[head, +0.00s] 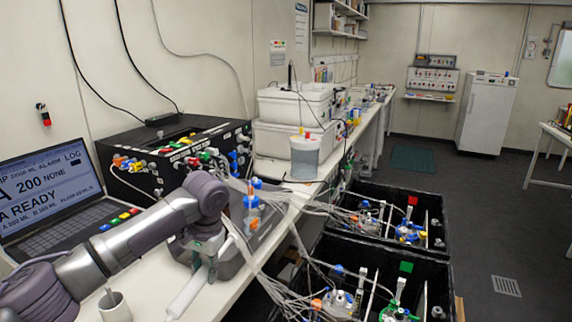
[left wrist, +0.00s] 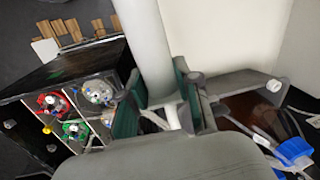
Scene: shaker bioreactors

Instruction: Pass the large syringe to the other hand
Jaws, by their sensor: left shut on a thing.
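The large syringe is a long white cylinder (head: 187,294) in the head view, low and left of centre. It slants down toward the bottom edge over the white bench. My left gripper (head: 206,257) is shut on it. In the left wrist view the white barrel (left wrist: 147,45) passes between the green-padded fingers of my left gripper (left wrist: 160,98) and runs up out of the picture. My right gripper is in neither view.
A laptop (head: 50,190), a black control box (head: 175,150) and a white cup (head: 114,306) stand on the bench. A blue-capped bottle (head: 251,212) and tubing are close right of my gripper. Black crates (head: 440,270) with flasks stand right of the bench.

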